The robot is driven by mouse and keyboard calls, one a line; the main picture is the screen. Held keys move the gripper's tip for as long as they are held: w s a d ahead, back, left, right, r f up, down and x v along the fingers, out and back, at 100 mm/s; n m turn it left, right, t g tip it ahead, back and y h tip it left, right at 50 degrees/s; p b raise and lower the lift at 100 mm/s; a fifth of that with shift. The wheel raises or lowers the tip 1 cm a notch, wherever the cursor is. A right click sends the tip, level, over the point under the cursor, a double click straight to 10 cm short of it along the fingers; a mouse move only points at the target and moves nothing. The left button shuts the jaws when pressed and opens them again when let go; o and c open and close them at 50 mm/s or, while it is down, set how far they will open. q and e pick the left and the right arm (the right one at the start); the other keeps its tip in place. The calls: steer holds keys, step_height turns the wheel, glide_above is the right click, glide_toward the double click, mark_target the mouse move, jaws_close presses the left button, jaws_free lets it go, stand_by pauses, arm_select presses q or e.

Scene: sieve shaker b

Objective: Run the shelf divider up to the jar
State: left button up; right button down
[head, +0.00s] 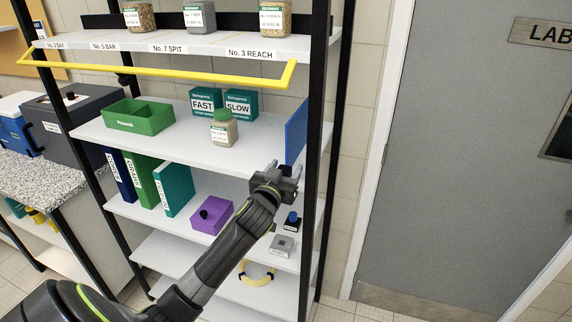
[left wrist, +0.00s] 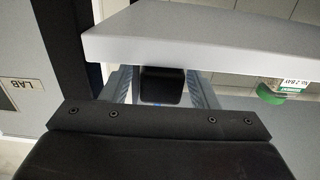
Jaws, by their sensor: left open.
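The shelf divider (head: 296,130) is a blue upright panel near the right end of the white middle shelf (head: 170,143). The jar (head: 224,130), with a green lid and pale contents, stands on that shelf to its left, with a clear gap between them. My left gripper (head: 284,168) is open at the shelf's front edge, just below the divider. In the left wrist view, a dark block (left wrist: 160,85) shows between its open fingers; I cannot tell whether they touch it. The jar (left wrist: 270,92) appears upside down at the right there. My right gripper is out of view.
A green bin (head: 138,118) and the FAST (head: 205,103) and SLOW (head: 240,104) boxes stand on the same shelf. A yellow rail (head: 160,68) runs above. Binders and a purple box (head: 212,216) sit below. A black post (head: 316,120) stands close right of the divider.

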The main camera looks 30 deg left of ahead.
arm_select(q)
steer(key=shift+w+a, duration=0.15)
steer(key=shift+w, duration=0.35)
jaws_close()
